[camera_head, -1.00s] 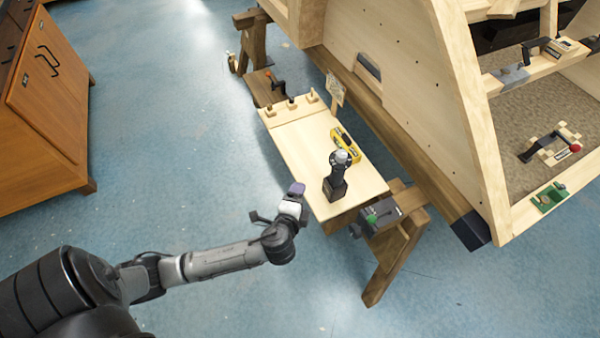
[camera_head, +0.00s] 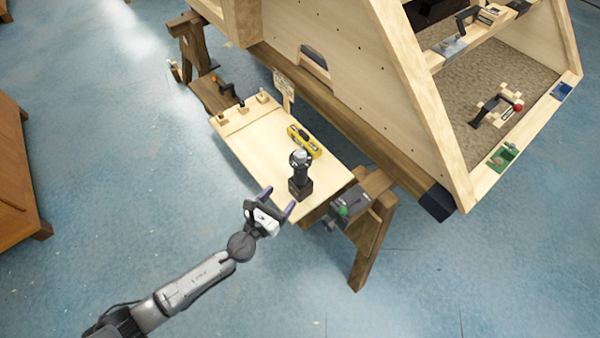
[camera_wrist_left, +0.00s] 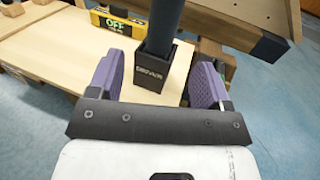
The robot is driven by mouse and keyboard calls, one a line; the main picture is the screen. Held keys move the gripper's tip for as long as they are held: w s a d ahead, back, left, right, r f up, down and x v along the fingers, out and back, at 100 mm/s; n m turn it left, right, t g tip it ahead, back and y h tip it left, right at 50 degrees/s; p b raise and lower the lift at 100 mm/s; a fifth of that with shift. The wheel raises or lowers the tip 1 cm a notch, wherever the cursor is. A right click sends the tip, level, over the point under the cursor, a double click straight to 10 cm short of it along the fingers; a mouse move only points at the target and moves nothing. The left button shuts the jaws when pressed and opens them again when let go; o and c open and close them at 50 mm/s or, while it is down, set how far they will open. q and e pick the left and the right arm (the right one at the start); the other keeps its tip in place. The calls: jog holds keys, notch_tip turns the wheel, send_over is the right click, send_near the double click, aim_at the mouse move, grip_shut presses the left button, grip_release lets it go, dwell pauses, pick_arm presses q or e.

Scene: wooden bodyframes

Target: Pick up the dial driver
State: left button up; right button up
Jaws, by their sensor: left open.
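The dial driver (camera_head: 300,170) is a dark upright tool with a light grey top, standing in a black square holder (camera_head: 300,189) near the front end of the small wooden bench. In the left wrist view, the holder (camera_wrist_left: 154,70) bears white lettering, partly legible as "DRIVER", and the tool's dark shaft (camera_wrist_left: 166,20) rises out of the frame. My left gripper (camera_head: 278,202) is open and empty beside the bench's near edge, just short of the holder. In the wrist view its purple fingers stand apart on either side of the holder's line. My right gripper is not in view.
A clamp with a green knob (camera_head: 343,210) sits at the bench's right end. The large wooden frame (camera_head: 350,75) rises behind. Blue floor is clear in front.

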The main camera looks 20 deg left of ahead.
aim_at(297, 178)
pick_arm(q)
jog(key=x, duration=0.5)
jog(key=shift+w, duration=0.1)
jog(key=shift+d+b+x, duration=0.2)
jog(key=shift+b+x, duration=0.5)
jog(key=shift+x, duration=2)
jog(key=shift+f, duration=0.15)
jog(key=c, duration=1)
jog(key=shift+c, duration=0.7)
jog(key=shift+r, duration=0.25)
